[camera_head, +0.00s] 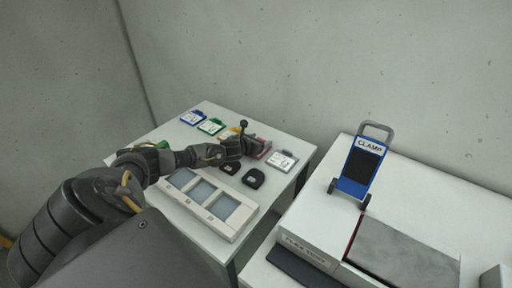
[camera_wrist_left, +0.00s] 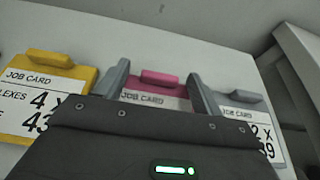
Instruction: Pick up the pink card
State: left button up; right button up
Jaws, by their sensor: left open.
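The pink card (camera_wrist_left: 157,97) lies on the white table, with a raised pink tab at its far edge and a "JOB CARD" label. In the head view only a small pink part of it (camera_head: 264,154) shows beside my gripper. My left gripper (camera_wrist_left: 157,80) is open, with one finger on each side of the pink card. In the head view the left gripper (camera_head: 258,146) hangs over the card row. The lower part of the card is hidden behind the gripper body. I cannot tell whether the fingers touch it. My right gripper is not in view.
A yellow card (camera_wrist_left: 50,62) lies close on the left and a grey card (camera_wrist_left: 240,98) close on the right. Green (camera_head: 211,126) and blue (camera_head: 193,117) cards lie farther left. A three-window panel (camera_head: 246,215) and black pads (camera_head: 253,178) sit nearer. A blue clamp (camera_head: 361,165) stands right.

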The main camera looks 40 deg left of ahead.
pick_arm(q)
jog(key=shift+c, duration=0.2)
jog(key=c, duration=1)
jog(key=shift+r, duration=0.1)
